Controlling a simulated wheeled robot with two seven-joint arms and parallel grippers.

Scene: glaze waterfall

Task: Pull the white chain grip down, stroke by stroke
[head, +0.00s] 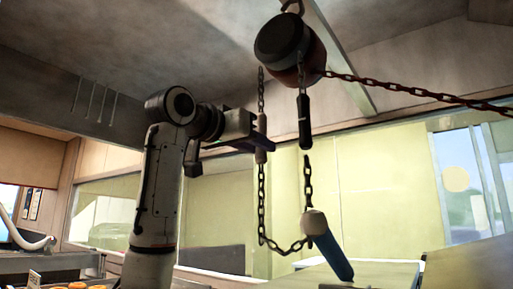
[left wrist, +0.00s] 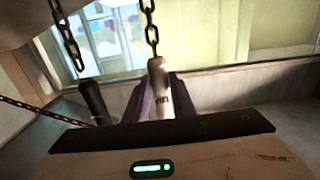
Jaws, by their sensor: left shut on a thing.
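The white chain grip (head: 261,156) hangs on a dark chain below the hoist (head: 290,48). My left gripper (head: 262,142) is shut on it, with pale ends of the grip showing above and below the purple fingers. In the left wrist view the white grip (left wrist: 158,92), with dark marks on it, sits between the fingers (left wrist: 155,103), its chain running out from its end. A black grip (head: 304,122) hangs on a second chain just to the right, apart from my fingers; it also shows in the left wrist view (left wrist: 94,102). My right gripper is out of view.
The hand chain loops (head: 262,205) below the white grip and rises toward the black one. A rusty chain (head: 420,92) runs from the hoist to the right.

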